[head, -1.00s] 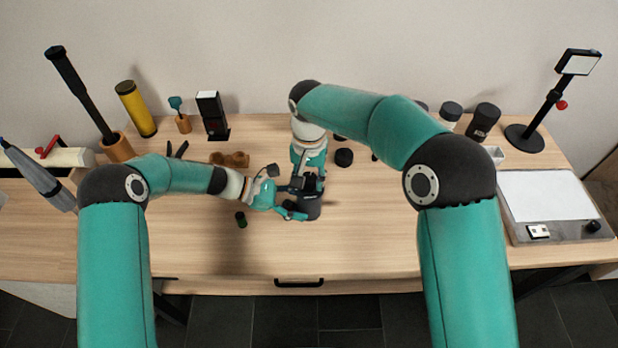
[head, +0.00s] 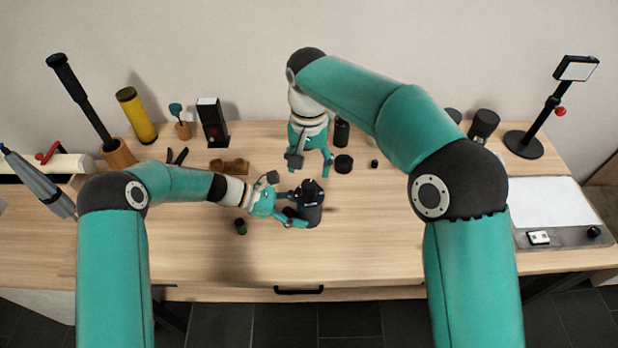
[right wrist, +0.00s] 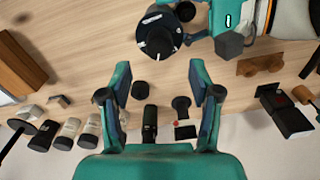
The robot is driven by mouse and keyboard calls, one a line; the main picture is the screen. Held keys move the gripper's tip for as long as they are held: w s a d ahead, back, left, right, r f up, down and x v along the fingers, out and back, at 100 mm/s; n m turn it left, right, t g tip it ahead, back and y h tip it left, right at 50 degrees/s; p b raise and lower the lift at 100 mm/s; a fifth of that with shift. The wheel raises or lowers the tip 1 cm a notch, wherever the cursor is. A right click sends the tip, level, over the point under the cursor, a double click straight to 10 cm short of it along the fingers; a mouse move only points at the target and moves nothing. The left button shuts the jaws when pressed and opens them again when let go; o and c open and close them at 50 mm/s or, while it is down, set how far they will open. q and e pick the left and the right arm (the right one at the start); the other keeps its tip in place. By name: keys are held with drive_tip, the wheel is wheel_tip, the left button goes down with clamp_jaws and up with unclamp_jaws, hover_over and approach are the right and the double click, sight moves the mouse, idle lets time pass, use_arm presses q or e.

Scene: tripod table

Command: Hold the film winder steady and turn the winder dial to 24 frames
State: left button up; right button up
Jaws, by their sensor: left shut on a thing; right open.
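The film winder (head: 310,207) is a dark upright cylinder near the middle of the table, with the winder dial (head: 309,187) on its top. My left gripper (head: 296,208) is shut on the winder's left side. In the right wrist view the winder (right wrist: 160,36) shows from above, its dark dial (right wrist: 159,41) facing the camera; the dial's markings are too small to read. My right gripper (head: 312,170) is open and empty, behind and above the winder, apart from it. Its spread fingers also show in the right wrist view (right wrist: 158,82).
A small green-black cylinder (head: 240,226) lies left of the winder. A short black cap (head: 343,163) and a dark bottle (head: 342,132) stand behind it. A wooden holder (head: 230,166) sits back left. A light panel (head: 548,205) lies at right. The front table strip is clear.

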sight(309, 183)
drive_tip(key=shift+r, duration=2.35)
use_arm(q)
drive_tip(key=o, duration=0.9)
